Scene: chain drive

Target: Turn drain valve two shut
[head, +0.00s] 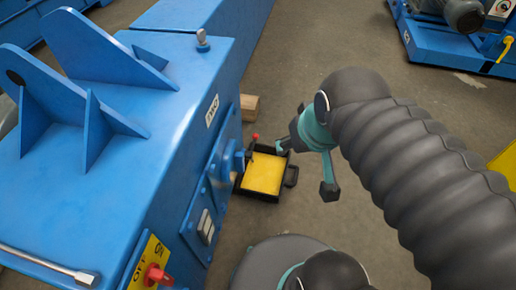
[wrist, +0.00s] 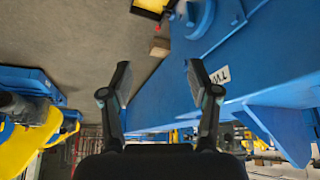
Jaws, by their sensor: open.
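A small red-tipped handle (head: 255,136), likely the drain valve's, shows at the low side of the blue housing (head: 165,90), above a black tray with a yellow inside (head: 263,174). Its exact angle is too small to tell. A white label (head: 212,110) on the housing seems to read TWO; it also shows upside down in the wrist view (wrist: 219,75). My gripper (head: 306,168) is open and empty, to the right of the handle and apart from it in the picture. In the wrist view its two fingers (wrist: 156,83) are spread with nothing between them.
A wooden block (head: 249,107) lies on the floor behind the tray. A red switch (head: 155,275) on a yellow plate and a wrench (head: 45,265) are at the housing's near end. Another blue machine (head: 440,35) stands far right. Grey floor between is clear.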

